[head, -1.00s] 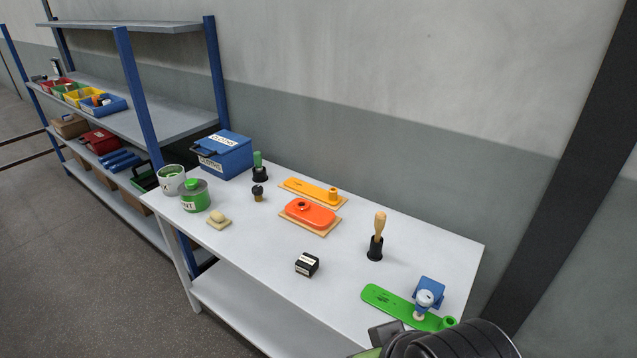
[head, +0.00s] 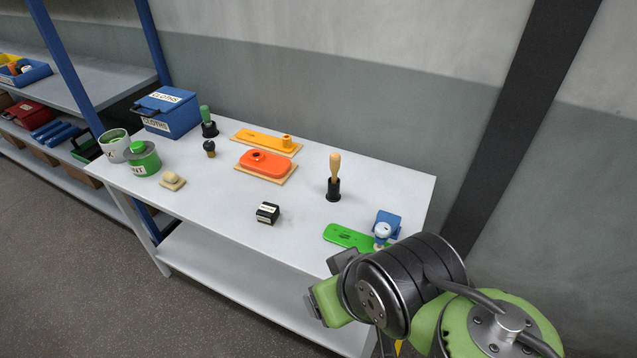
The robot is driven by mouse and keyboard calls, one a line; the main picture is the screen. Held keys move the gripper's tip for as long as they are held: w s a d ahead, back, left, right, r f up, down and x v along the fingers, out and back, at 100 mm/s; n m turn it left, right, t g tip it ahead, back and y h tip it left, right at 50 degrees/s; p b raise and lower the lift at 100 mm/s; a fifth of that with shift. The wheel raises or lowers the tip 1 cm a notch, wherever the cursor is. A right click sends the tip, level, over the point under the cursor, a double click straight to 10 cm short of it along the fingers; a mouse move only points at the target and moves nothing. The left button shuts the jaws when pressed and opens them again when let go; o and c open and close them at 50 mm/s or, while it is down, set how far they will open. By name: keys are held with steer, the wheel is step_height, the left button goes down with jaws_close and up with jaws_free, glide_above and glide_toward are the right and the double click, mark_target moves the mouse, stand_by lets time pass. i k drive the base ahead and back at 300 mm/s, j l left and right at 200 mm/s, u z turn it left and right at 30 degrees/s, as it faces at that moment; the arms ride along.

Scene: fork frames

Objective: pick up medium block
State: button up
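A small black block with white label faces (head: 268,213) sits on the white table, near the middle of its front edge. Its lettering is too small to read, so I cannot tell whether it says medium. A small pale tan block with a rounded knob (head: 172,181) lies farther left, in front of the cans. My arm fills the lower right of the view, in front of the table's right end. The fingers of my gripper do not show. My arm appears clear of both blocks.
On the table (head: 220,205) stand a blue cloths box (head: 168,115), two cans, a wooden-handled tool (head: 334,180), an orange piece (head: 265,163), a yellow piece (head: 262,141) and a green piece (head: 348,237) partly behind my arm. Bare tabletop surrounds the black block. Shelving stands left.

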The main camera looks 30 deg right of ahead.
mark_target(268, 214)
steer(key=i+j, duration=0.4)
steer(key=i+j+z, duration=0.1)
steer(key=i+j, duration=0.35)
steer(key=j, duration=0.15)
steer(key=i+j, duration=0.4)
steer(key=j, duration=0.15)
